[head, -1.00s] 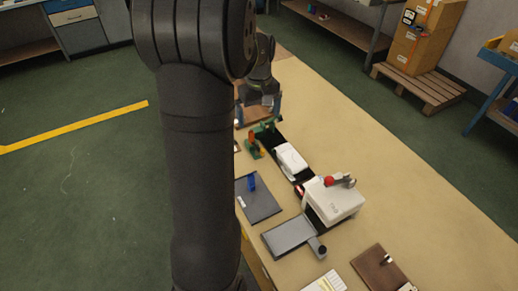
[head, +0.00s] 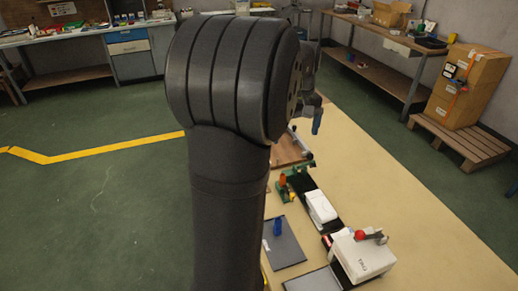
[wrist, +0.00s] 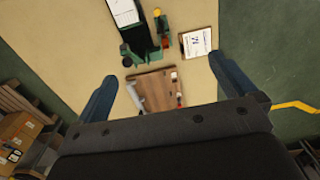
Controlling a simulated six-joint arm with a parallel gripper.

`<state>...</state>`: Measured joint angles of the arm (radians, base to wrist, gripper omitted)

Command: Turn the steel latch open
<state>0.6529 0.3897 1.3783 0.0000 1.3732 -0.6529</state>
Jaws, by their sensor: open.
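A wooden board (head: 290,152) lies at the far part of the bench, partly hidden behind my arm. In the wrist view the board (wrist: 155,88) shows between my fingers, with a grey metal-looking piece (wrist: 135,97) on its left side. This may be the steel latch, but it is too small to tell whether it is turned. Small red and white parts sit on the board's right edge. My gripper (wrist: 163,70) is open and empty, its two blue fingers apart above the board. In the head view one blue fingertip (head: 317,121) shows beside my arm.
A green fixture (wrist: 131,55) with a black track and white block stands close to the board. A small card (wrist: 196,42) lies beside it. A white TAG box (head: 362,258) with a red knob and a dark tray (head: 283,244) are nearer. The bench's right side is clear.

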